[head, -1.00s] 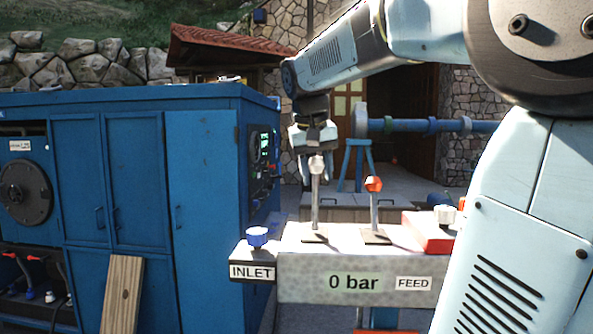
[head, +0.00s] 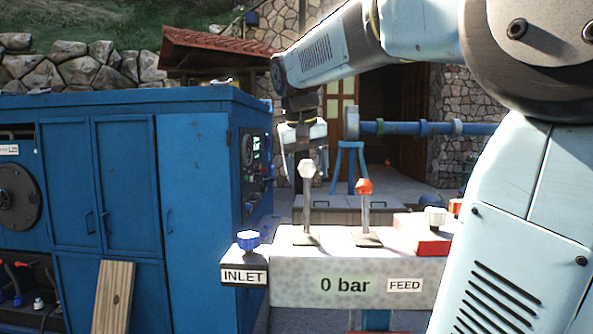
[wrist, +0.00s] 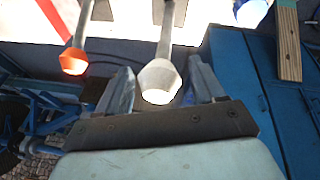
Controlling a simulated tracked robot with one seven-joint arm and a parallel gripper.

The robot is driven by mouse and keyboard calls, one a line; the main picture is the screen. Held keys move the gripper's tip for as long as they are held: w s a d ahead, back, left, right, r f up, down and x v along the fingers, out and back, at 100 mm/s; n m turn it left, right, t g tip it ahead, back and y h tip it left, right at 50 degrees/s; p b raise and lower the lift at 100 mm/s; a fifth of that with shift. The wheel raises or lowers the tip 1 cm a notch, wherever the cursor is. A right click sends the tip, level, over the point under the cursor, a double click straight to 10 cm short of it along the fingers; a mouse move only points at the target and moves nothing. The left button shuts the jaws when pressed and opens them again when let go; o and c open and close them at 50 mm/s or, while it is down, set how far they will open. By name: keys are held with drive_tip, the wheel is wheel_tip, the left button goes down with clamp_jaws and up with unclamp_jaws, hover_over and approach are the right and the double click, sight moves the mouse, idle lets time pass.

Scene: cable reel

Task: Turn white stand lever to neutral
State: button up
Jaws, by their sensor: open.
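The white stand lever (head: 307,205) rises nearly upright from the grey valve stand (head: 350,285), with a white knob (head: 307,168) on top. My gripper (head: 303,165) points down, open and empty, at the knob's height. In the head view the knob overlaps it, so their exact depth is unclear. In the wrist view the white knob (wrist: 160,82) lies between the spread fingers of my gripper (wrist: 162,85), with gaps on both sides. An orange-knobbed lever (head: 366,200) stands to the right. It shows left of the fingers in the wrist view (wrist: 73,60).
A blue valve knob (head: 248,239) sits above the INLET label on the left. A white knob (head: 435,215) stands on a red block at right. A blue cabinet (head: 190,190) stands left. The panel reads 0 bar. A blue pipe on a trestle (head: 349,165) is behind.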

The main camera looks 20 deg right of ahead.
drive_tip(key=v, duration=1.3)
drive_tip(key=shift+a, duration=0.15)
drive_tip(key=shift+s, duration=0.1)
